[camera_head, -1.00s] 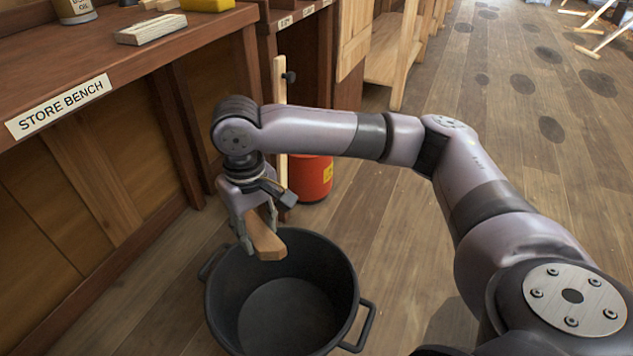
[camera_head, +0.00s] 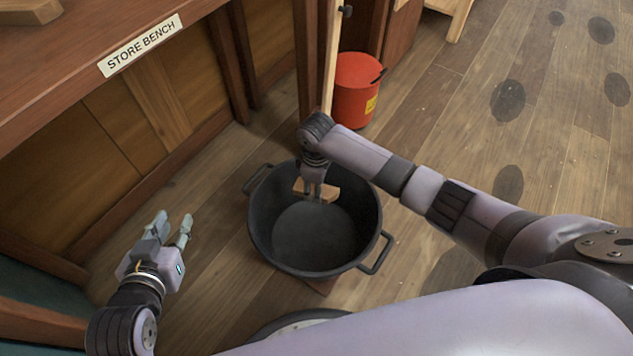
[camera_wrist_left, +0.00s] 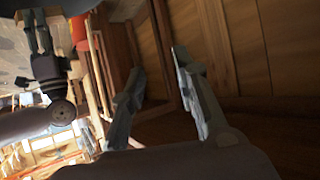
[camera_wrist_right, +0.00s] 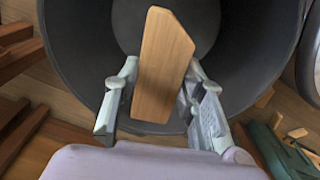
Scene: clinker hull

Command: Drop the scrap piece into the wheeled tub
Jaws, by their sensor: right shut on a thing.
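The black wheeled tub (camera_head: 262,245) stands on the plank floor in front of the store bench, with a side handle at each side. My right gripper (camera_head: 313,192) reaches over the tub's far part, pointing down. It is shut on the wooden scrap piece (camera_head: 328,193), a tan block with a slanted end. In the right wrist view the scrap piece (camera_wrist_right: 160,70) sits between the fingers, with the tub's dark inside (camera_wrist_right: 85,50) behind it. My left gripper (camera_head: 172,228) is open and empty, left of the tub. Its spread fingers also show in the left wrist view (camera_wrist_left: 160,95).
The store bench (camera_head: 140,85) runs along the left with a labelled edge. A red bin (camera_head: 356,90) stands behind the tub. The floor at the right (camera_head: 450,130) is clear apart from dark stains.

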